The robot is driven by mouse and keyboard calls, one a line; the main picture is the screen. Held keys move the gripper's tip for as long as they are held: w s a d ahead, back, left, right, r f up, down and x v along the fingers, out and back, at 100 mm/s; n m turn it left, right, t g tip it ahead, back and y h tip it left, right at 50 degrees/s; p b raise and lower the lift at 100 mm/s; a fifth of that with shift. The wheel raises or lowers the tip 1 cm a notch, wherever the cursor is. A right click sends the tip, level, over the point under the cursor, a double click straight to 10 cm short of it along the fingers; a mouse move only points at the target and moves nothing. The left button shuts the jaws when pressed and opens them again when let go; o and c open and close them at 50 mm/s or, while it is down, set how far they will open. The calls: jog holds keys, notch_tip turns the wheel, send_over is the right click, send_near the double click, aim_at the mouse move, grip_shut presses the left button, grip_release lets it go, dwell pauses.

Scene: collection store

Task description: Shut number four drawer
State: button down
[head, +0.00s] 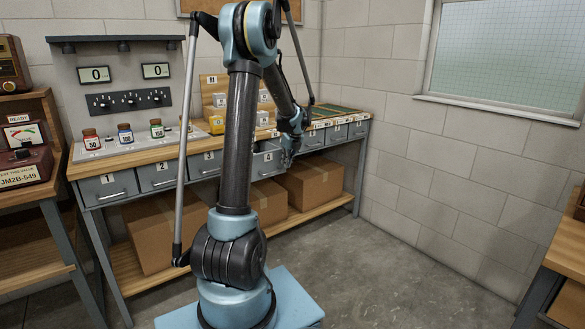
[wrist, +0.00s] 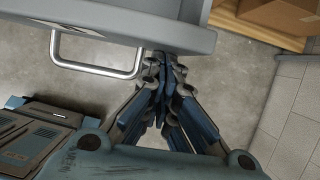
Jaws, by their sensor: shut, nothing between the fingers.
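The grey number four drawer (head: 262,168), with its white "4" label, shows behind my arm in the head view. It stands out from the row of drawers, partly hidden by my arm. In the wrist view the front of a pulled-out drawer (wrist: 190,36) with a pale bar handle (wrist: 98,70) fills the top. My gripper (wrist: 164,58) is shut and empty, its fingertips close to the drawer front, just right of the handle. I cannot tell whether they touch it. In the head view my gripper (head: 287,163) is at the drawer's right side.
Other drawers, such as drawer one (head: 110,188) and drawer two (head: 158,177), look closed. Cardboard boxes (head: 312,182) stand on the lower shelf. Jars and small blocks stand on the wooden bench top (head: 150,153). The floor (head: 400,265) to the right is clear.

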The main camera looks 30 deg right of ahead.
jog(key=w, duration=0.9)
jog(key=w+a, duration=0.1)
jog(key=w, duration=0.3)
jog(key=shift+w, duration=0.35)
jog(key=shift+s, duration=0.15)
